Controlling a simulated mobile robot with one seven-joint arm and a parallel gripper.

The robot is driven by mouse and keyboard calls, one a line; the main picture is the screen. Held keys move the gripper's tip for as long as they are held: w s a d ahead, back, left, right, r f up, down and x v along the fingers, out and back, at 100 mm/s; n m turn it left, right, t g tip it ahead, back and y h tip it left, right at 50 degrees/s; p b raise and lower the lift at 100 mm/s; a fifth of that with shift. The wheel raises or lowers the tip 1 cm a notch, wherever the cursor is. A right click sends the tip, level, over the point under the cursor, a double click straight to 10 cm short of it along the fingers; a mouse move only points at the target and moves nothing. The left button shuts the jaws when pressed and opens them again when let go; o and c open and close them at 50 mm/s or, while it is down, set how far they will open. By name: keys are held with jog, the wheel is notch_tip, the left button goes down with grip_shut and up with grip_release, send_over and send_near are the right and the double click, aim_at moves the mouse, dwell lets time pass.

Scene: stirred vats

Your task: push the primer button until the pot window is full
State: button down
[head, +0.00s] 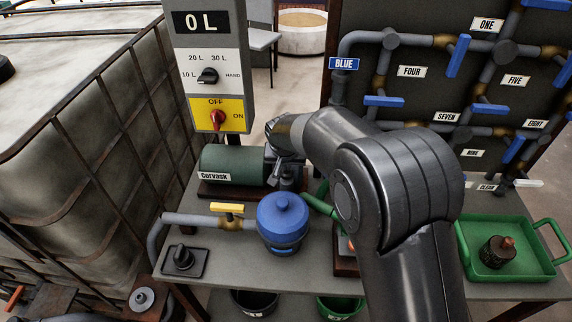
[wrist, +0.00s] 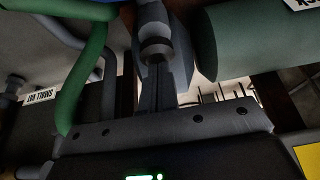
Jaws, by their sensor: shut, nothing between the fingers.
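The blue pot (head: 283,222) with a round knob on its lid stands on the bench in the head view. I cannot single out the primer button with certainty. My gripper (head: 284,166) points down behind the pot, at the right end of the green pump (head: 235,166). In the wrist view my gripper (wrist: 158,88) is shut and empty, its fingers close to a grey upright pipe fitting (wrist: 155,40); contact is unclear.
A control box (head: 208,65) reads 0 L, its red switch (head: 217,119) below. A yellow-handled valve (head: 229,208) and black knob (head: 182,258) lie left of the pot. A green tray (head: 508,268) is at right. The valve board (head: 420,105) stands behind; my arm hides the bench middle.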

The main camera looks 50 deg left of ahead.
jog(key=shift+r, duration=1.75)
jog(key=shift+f, duration=0.1)
dwell(1.1)
jog(key=shift+f, duration=0.1)
dwell(0.4)
jog(key=shift+r, duration=0.3)
dwell(1.2)
dwell(0.5)
jog(key=shift+r, duration=3)
